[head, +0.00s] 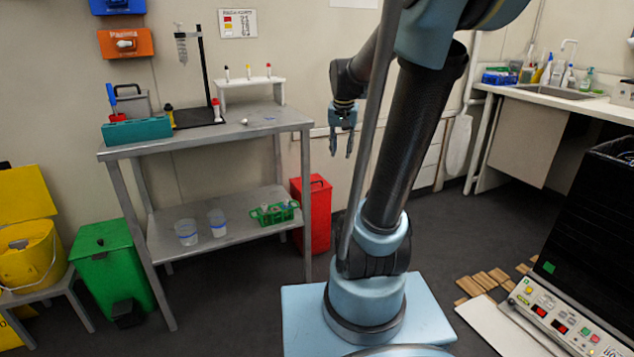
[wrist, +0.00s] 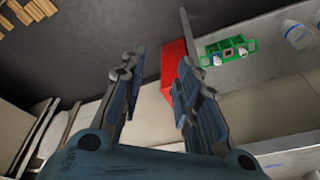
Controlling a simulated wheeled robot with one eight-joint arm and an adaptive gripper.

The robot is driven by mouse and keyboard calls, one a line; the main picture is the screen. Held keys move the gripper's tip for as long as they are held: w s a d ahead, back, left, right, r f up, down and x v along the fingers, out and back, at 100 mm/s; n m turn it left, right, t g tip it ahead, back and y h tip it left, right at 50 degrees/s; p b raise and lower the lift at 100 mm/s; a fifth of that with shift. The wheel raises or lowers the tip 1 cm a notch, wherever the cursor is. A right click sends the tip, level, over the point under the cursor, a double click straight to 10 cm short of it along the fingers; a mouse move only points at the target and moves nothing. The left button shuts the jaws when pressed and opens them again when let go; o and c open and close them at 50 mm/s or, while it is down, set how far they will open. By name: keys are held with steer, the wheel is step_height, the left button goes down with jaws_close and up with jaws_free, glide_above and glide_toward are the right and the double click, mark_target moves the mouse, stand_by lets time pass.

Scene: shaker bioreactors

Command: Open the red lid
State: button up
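A red bin (head: 317,222) with a red lid (head: 310,183) stands on the floor by the right end of the metal table. The lid looks shut, with a small dark mark on top. In the wrist view the red bin (wrist: 173,62) shows partly behind and between my fingers. The right finger covers part of it, and its lid cannot be told apart there. My gripper (head: 343,152) hangs pointing down, above and to the right of the bin in the head view, apart from it. Its two fingers are spread and empty, as the wrist view (wrist: 162,60) also shows.
The metal table (head: 245,133) carries a teal box, tubes and a stand. Its lower shelf holds beakers and a green rack (head: 274,213). A green bin (head: 112,265) stands left. A black machine (head: 590,240) and wooden pieces (head: 483,282) lie right. Floor before the red bin is clear.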

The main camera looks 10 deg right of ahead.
steer(key=w+d+f+m, duration=0.2)
steer(key=w, duration=1.2)
steer(key=w+d+f+m, duration=0.1)
steer(key=w+m, duration=0.2)
steer(key=w, duration=1.1)
steer(key=w+f+m, duration=0.2)
steer(key=w+f, duration=0.5)
steer(key=w, duration=0.4)
steer(key=w+a+f+m, duration=0.1)
steer(key=w+f, duration=0.2)
steer(key=f, duration=0.6)
steer(key=w+a+f+m, duration=0.1)
steer(key=w+a+f, duration=0.1)
steer(key=f, duration=0.7)
steer(key=w+a+f+m+g+y, duration=0.1)
steer(key=w+f, duration=0.4)
steer(key=f, duration=0.3)
steer(key=shift+a+f, duration=0.2)
steer(key=shift+f, duration=0.2)
jaws_close()
